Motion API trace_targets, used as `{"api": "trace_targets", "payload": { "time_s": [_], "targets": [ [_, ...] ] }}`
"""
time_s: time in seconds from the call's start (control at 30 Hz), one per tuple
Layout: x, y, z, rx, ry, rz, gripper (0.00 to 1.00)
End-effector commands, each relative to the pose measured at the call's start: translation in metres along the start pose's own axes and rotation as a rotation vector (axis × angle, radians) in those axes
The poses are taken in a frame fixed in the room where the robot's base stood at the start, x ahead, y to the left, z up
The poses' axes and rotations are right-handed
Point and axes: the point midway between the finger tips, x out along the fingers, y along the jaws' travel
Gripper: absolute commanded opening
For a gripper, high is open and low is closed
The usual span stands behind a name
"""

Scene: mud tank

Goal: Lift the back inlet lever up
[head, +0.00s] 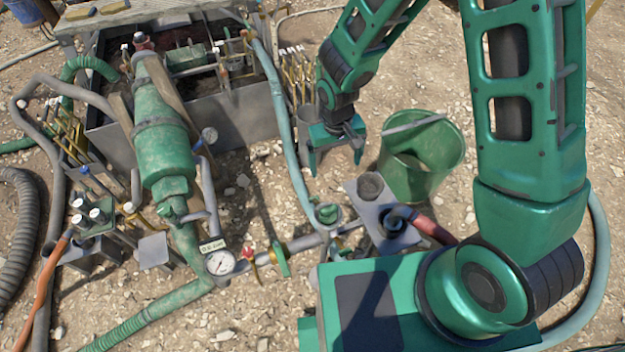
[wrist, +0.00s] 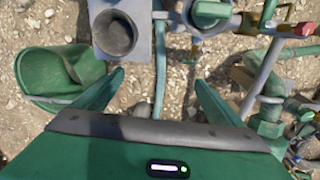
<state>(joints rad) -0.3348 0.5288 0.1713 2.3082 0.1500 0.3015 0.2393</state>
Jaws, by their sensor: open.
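My gripper (head: 336,162) is open and empty, pointing down over bare gravel between the blue-grey hose and the green bucket. In the wrist view its two green fingers (wrist: 160,80) stand wide apart with nothing between them. I cannot tell for sure which part is the back inlet lever. A small red-topped valve handle (head: 248,254) is beside the pressure gauge on the lower pipe. A red handle (wrist: 304,29) shows at the top right of the wrist view. Other small valves (head: 226,62) sit inside the tank at the back. My gripper touches none of these.
The grey mud tank (head: 235,118) stands at the back left, with a green pump cylinder (head: 163,150) in front. A blue-grey hose (head: 287,130) runs just left of my gripper. A green bucket (head: 440,150) stands to its right. Several thin rods (head: 298,75) stand behind.

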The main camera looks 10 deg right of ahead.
Motion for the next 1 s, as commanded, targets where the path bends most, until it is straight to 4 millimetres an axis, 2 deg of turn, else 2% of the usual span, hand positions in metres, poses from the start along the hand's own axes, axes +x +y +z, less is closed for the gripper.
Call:
{"api": "trace_targets", "payload": {
  "time_s": [0.03, 0.1, 0.2, 0.3, 0.57, 1.0],
  "targets": [
    [0.015, -0.019, 0.002, -0.026, -0.007, -0.012, 0.91],
    [0.029, -0.038, 0.004, -0.048, -0.008, -0.026, 0.91],
    [0.043, -0.057, 0.007, -0.071, -0.008, -0.041, 0.91],
    [0.05, -0.066, 0.008, -0.081, -0.008, -0.049, 0.91],
    [0.07, -0.07, 0.009, -0.083, -0.01, -0.051, 0.91],
    [0.125, -0.071, 0.01, -0.082, -0.01, -0.05, 0.91]
  ]
}}
